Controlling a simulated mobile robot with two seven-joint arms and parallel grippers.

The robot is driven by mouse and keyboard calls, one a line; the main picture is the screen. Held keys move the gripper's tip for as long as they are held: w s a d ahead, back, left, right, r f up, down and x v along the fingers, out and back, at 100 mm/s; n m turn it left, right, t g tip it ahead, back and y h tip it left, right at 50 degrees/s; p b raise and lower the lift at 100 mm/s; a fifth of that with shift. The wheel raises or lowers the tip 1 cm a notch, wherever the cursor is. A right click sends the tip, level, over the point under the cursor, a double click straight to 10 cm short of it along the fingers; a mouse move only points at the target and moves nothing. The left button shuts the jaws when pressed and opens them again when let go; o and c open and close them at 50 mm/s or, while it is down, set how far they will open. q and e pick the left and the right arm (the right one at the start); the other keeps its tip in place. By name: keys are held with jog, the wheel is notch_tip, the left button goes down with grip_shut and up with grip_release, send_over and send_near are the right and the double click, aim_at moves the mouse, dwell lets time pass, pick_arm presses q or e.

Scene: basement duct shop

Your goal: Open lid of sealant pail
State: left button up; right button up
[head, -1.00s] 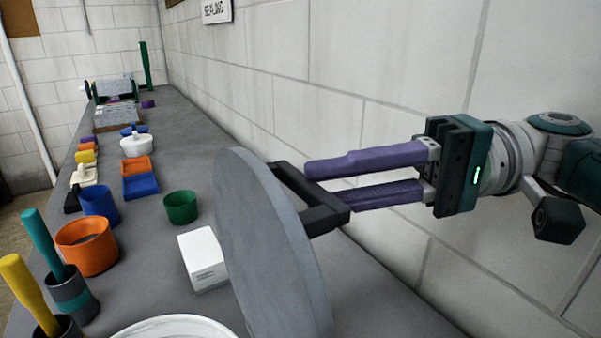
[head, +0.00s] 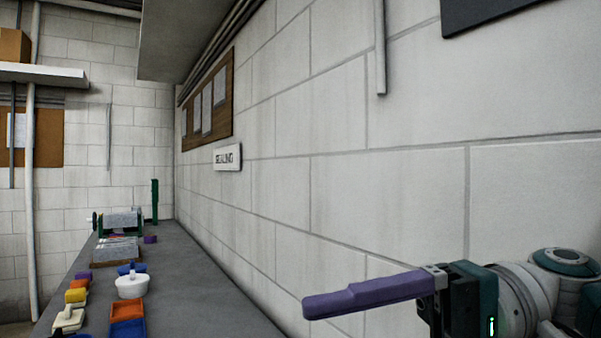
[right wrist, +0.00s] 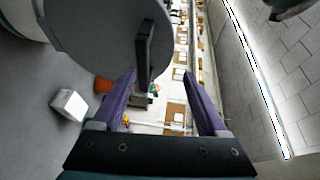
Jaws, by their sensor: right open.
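The grey round lid (right wrist: 105,35) with its black bar handle (right wrist: 145,55) shows in the right wrist view at upper left. A white curved rim, probably the pail (right wrist: 20,18), shows in the corner beside the lid. My right gripper (right wrist: 159,74) is open, its purple fingers apart. The handle lies between the fingertips, nearer the left one in the picture; whether they touch is unclear. In the head view only one finger of the right gripper (head: 325,304) shows fully; lid and pail are out of frame. My left gripper is not in view.
A white box (right wrist: 69,104) stands on the bench near the lid. Along the bench are a white pot (head: 131,287), orange and blue trays (head: 128,308) and small coloured blocks. The block wall (head: 400,200) runs close along the right side.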

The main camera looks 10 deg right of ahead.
notch_tip(320, 180, up, 17)
jog(key=b, duration=0.1)
jog(key=shift+w+d, duration=0.1)
dwell(0.4)
